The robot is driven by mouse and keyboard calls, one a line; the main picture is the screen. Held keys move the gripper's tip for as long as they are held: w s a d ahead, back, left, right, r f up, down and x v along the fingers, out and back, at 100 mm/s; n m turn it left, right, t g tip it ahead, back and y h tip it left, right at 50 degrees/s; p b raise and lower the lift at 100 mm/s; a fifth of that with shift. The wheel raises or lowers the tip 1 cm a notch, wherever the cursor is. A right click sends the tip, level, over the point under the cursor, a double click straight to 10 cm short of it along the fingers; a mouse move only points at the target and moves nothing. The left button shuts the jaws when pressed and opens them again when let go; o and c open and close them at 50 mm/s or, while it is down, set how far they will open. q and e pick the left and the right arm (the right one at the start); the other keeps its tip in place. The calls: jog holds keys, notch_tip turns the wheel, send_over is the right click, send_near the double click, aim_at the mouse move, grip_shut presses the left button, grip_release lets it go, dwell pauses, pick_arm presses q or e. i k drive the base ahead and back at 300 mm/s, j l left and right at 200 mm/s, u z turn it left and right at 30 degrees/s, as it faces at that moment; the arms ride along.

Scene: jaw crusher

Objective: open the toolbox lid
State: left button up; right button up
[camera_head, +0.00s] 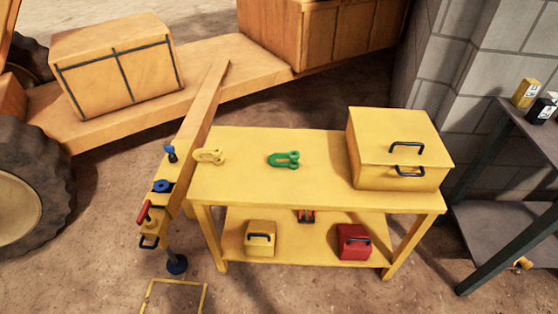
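A large yellow toolbox (398,148) stands at the right end of the yellow workbench (315,195). Its lid (400,132) looks shut. One black handle (407,148) is on the lid near the front edge, and another black handle (410,172) is on the front face below it. Neither of my grippers is in view, and nothing touches the toolbox. The inside of the toolbox is hidden.
A green shackle (284,160) and a yellow shackle (209,156) lie on the bench top, left of the toolbox. A small yellow box (260,238) and a red box (353,242) sit on the lower shelf. A dark grey stand (500,225) is at right.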

aim_at(396, 138)
jog(key=i+j+z, duration=0.7)
jog(key=i+j, duration=0.15)
